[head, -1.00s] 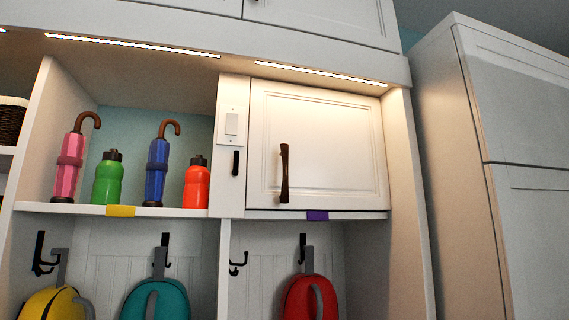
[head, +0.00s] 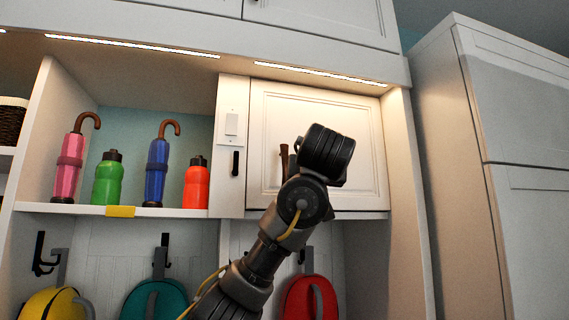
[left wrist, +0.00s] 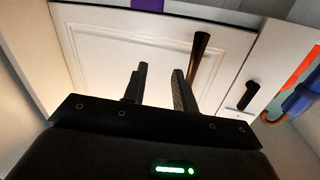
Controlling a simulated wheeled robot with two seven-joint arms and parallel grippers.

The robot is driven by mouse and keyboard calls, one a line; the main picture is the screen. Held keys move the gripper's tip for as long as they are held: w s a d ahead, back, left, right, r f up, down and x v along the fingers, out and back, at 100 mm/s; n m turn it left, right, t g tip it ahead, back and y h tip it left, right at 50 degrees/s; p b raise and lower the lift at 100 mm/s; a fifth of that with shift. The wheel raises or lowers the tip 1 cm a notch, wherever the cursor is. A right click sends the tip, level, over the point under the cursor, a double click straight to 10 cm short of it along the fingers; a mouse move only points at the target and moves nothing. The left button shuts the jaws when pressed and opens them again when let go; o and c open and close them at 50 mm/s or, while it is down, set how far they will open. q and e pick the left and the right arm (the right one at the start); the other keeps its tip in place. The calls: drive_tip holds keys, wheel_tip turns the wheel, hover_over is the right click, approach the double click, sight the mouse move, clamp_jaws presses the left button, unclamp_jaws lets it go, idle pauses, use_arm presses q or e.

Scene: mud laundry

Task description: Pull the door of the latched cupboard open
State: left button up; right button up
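The white cupboard door (head: 268,110) is shut, with a dark brown vertical handle (head: 284,160) near its left edge. My left arm covers the door's lower middle and part of the handle in the head view. The left wrist view is upside down and shows the door (left wrist: 110,60), the handle (left wrist: 198,55) and my left gripper (left wrist: 160,71). Its two fingers are apart with nothing between them. The handle is just right of the fingers there, outside the gap. A small black latch-like piece (head: 235,163) is on the post left of the door. My right gripper is not in view.
A white switch plate (head: 231,124) is above the black piece. An open shelf to the left holds bottles and umbrellas, including an orange bottle (head: 196,185). A red bag (head: 297,298) hangs below the cupboard. A tall white cabinet (head: 500,130) stands at the right.

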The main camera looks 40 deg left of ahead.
use_arm(q)
drive_tip(key=n+y, duration=0.1)
drive_tip(key=n, duration=0.1)
approach(285, 162)
drive_tip(key=p+x, duration=0.5)
drive_tip(key=x, duration=0.4)
drive_tip(key=shift+w+a+r, duration=0.1)
drive_tip(key=shift+w+a+p, duration=0.5)
drive_tip(key=shift+p, duration=0.05)
clamp_jaws()
